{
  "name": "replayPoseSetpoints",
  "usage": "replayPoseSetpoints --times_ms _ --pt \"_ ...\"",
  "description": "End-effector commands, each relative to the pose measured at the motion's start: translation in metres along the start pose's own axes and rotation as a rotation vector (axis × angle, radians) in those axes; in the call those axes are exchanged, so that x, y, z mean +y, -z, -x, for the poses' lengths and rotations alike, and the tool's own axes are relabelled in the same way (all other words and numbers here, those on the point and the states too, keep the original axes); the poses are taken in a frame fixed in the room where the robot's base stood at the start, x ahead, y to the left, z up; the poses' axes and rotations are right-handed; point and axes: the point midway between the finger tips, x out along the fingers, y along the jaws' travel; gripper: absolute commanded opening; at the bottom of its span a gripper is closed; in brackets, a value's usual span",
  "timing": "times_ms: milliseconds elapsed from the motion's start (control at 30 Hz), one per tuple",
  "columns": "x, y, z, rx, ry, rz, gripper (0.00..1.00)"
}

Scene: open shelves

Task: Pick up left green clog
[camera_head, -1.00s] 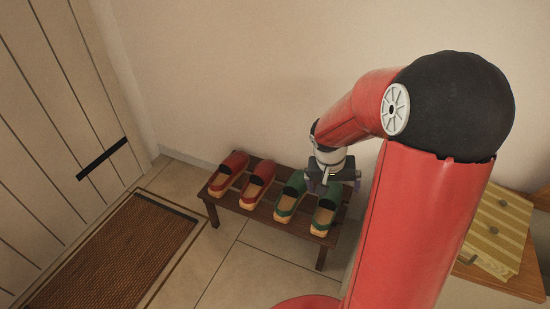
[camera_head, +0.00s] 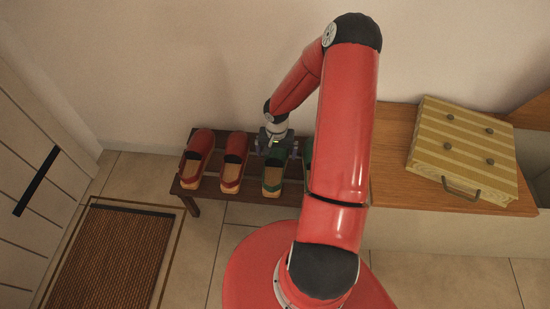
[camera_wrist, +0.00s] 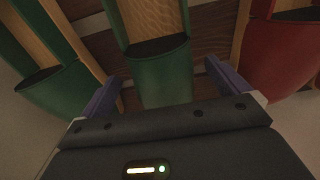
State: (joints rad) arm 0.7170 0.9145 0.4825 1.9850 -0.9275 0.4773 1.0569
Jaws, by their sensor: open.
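The left green clog (camera_head: 272,177) stands on a dark wooden rack, with its green toe part toward the wall and its tan sole toward me. My gripper (camera_head: 276,150) is open over its wall-side end. In the wrist view the same green clog (camera_wrist: 163,75) lies between the spread purple fingers, and I cannot tell whether they touch it. The right green clog (camera_head: 307,160) is mostly hidden behind my arm; it shows at the left of the wrist view (camera_wrist: 60,90).
Two red clogs, the nearer one (camera_head: 233,165) and the far left one (camera_head: 196,160), stand left on the rack (camera_head: 212,190). A wooden bench (camera_head: 395,185) with a striped lid (camera_head: 465,150) is at right. A brown mat (camera_head: 110,255) lies on the floor.

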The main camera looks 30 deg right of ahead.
Motion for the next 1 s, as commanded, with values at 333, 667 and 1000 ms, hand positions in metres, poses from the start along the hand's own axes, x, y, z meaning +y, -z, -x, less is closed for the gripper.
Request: replayPoseSetpoints --times_ms 333,667,1000 --pt "-0.001 0.0 -0.032 0.0 0.0 0.001 1.0" --pt "-0.001 0.0 -0.031 0.0 0.0 0.001 0.75" --pt "-0.001 0.0 -0.031 0.0 0.0 0.001 0.47"
